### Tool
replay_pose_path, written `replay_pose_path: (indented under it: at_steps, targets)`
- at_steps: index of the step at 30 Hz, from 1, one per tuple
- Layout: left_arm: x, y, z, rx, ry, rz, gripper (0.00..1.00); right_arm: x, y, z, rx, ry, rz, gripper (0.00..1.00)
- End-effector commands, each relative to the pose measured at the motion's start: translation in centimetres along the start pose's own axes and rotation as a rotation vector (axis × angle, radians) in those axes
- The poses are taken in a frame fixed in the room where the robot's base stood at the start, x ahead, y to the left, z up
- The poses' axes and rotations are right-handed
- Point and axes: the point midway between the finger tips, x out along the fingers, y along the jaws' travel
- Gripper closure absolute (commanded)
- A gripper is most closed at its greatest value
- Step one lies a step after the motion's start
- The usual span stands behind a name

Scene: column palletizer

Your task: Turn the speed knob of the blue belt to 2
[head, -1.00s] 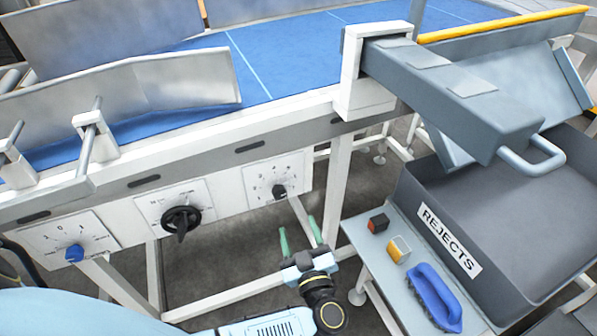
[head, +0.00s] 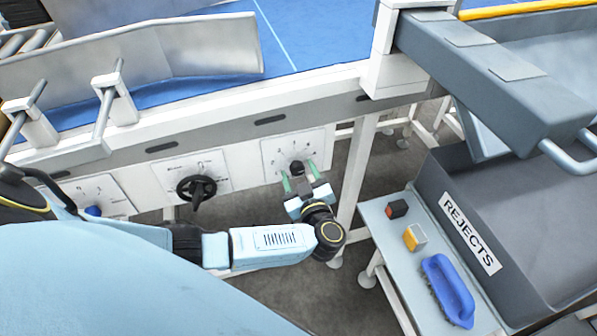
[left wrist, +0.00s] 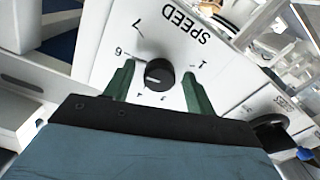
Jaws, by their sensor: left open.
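The blue belt (head: 330,40) runs along the top of the white machine frame. Its speed knob (head: 297,168) is a small black knob on the rightmost white panel (head: 272,152). In the left wrist view the knob (left wrist: 159,75) sits on a dial plate marked SPEED, seen upside down, with numbers around it. Its pale pointer line is visible; which number it points to I cannot tell. My left gripper (head: 300,184) is open, its green fingers at the knob's front, one on each side. In the left wrist view the fingers (left wrist: 158,84) stand apart from the knob. My right gripper is not in view.
A larger black rotary switch (head: 197,188) and a blue knob (head: 93,211) are on panels to the left. A side table (head: 385,225) holds a red-and-black block, a yellow-and-white block and a blue brush. The grey REJECTS bin (head: 470,235) stands at right.

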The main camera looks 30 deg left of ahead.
Motion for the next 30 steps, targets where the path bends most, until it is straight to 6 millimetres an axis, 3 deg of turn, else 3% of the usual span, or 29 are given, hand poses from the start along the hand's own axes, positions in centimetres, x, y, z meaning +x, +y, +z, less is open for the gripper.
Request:
replay_pose_path:
  at_steps: [12, 22, 30]
  targets:
    - [0.82, 0.0, 0.0, 0.0, 0.0, 0.0, 0.46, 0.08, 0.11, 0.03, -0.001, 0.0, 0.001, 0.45]
    - [0.79, 0.0, 0.0, 0.0, 0.0, 0.0, 0.89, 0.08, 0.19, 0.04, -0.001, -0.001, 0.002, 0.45]
    - [0.74, -0.02, -0.01, -0.014, -0.002, -0.001, 0.89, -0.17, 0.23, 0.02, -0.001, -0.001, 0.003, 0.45]
